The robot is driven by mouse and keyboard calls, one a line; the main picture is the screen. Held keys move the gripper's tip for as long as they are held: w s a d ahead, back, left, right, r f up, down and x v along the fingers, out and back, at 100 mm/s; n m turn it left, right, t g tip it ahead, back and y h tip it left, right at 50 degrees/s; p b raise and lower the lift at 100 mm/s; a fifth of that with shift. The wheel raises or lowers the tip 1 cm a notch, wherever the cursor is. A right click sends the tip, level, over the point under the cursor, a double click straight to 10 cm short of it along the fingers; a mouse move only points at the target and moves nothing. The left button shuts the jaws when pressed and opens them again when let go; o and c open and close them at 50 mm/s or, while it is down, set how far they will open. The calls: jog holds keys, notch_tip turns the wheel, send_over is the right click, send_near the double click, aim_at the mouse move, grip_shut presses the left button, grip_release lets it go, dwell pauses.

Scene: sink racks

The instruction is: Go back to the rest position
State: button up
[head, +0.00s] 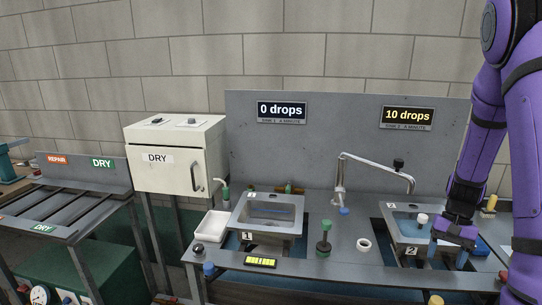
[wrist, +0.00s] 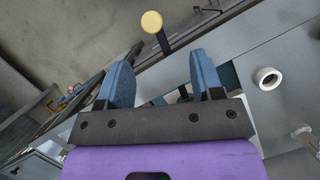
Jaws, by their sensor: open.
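My gripper (head: 448,256) is at the lower end of my purple arm, at the front of sink 2 (head: 398,232) on the right in the head view. It partly hides that sink. In the wrist view my gripper (wrist: 161,76) has its two blue fingers spread apart, with nothing held between them. A round yellow knob (wrist: 152,22) on a black stem shows beyond the fingertips. Whether a finger touches the sink or counter cannot be told.
A tall faucet (head: 340,185) stands between sink 2 and sink 1 (head: 268,212). A white ring (head: 364,244) and a green-topped plunger-like piece (head: 324,240) stand on the counter. A DRY cabinet (head: 178,155) and rack (head: 62,205) are at left. Space above the counter's middle is mostly clear.

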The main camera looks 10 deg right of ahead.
jog(key=s+a+r+n+t+h, duration=0.1)
jog(key=a+r+n+t, duration=0.1)
jog(key=a+r, duration=0.55)
jog(key=s+a+r+n+t+h, duration=0.15)
jog(key=a+r, duration=0.25)
jog(key=r, duration=0.7)
jog(key=s+a+r+n+t, duration=0.2)
jog(key=s+a+r, duration=0.2)
jog(key=s, duration=0.2)
jog(key=s+a+r+n+t, duration=0.2)
jog(key=s+a+r, duration=0.2)
jog(key=s, duration=0.3)
jog(key=shift+s+a+r+t, duration=0.15)
jog(key=shift+a+r+t, duration=0.25)
jog(key=shift+r, duration=0.4)
